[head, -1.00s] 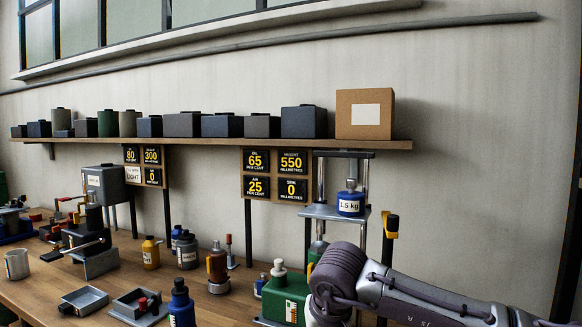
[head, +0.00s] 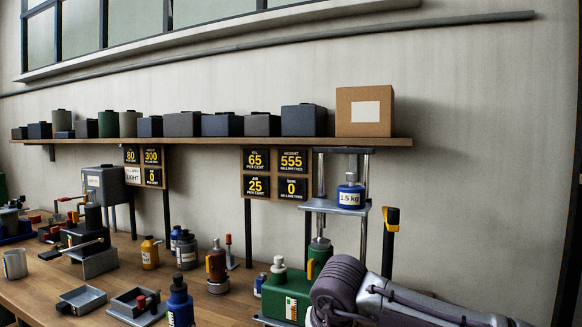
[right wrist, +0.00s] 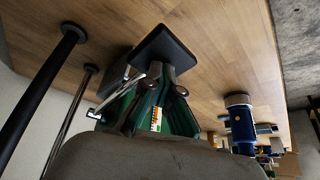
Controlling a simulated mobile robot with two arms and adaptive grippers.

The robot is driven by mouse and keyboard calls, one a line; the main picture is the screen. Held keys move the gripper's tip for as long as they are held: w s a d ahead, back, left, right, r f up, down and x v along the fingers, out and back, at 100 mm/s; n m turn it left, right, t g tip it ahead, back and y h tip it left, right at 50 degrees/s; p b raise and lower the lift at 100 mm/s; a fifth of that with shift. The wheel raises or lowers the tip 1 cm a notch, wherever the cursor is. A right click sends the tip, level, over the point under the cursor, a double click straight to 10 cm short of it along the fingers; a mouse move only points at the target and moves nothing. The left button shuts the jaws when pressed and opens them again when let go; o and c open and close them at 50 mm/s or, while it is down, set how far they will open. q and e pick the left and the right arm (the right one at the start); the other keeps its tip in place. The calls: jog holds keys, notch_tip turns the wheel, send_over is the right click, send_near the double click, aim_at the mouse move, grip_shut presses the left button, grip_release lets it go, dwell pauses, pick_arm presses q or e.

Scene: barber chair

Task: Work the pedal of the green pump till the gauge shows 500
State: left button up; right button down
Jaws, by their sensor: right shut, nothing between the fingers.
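The green pump (head: 288,291) stands on the bench at the lower middle of the head view, partly covered by my right arm. It also shows in the right wrist view (right wrist: 178,118). The height gauge (head: 291,162) reads 555. Beside the pump a lift platform (head: 335,207) carries a blue 1.5 kg weight (head: 351,196). My right gripper (right wrist: 160,76) is shut and empty in the wrist view, its fingertips at a dark square plate (right wrist: 165,48) that looks like the pedal; I cannot tell whether they touch. The left gripper is out of view.
Other signs (head: 256,160) read 65 and 25. A blue bottle (head: 180,303), an orange-brown device (head: 217,268) and small trays (head: 81,300) stand left of the pump. A shelf (head: 230,141) with several boxes runs along the wall behind.

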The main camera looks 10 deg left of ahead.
jog(key=shift+w+d+f+b, duration=0.1)
jog(key=shift+w+f+b, duration=0.1)
jog(key=shift+f+b, duration=0.6)
jog(key=shift+w+d+f+b, duration=0.15)
jog(key=shift+f+b, duration=0.15)
jog(key=shift+f, duration=0.85)
jog(key=shift+a+f, duration=0.1)
jog(key=shift+f, duration=0.25)
jog(key=shift+f+b, duration=0.3)
jog(key=shift+w+d+f+b, duration=0.1)
jog(key=shift+w+f+b, duration=0.1)
jog(key=shift+f+b, duration=0.25)
jog(key=shift+w+d+f+b, duration=0.1)
jog(key=shift+w+f+b, duration=0.1)
jog(key=shift+f, duration=0.3)
jog(key=shift+r, duration=0.25)
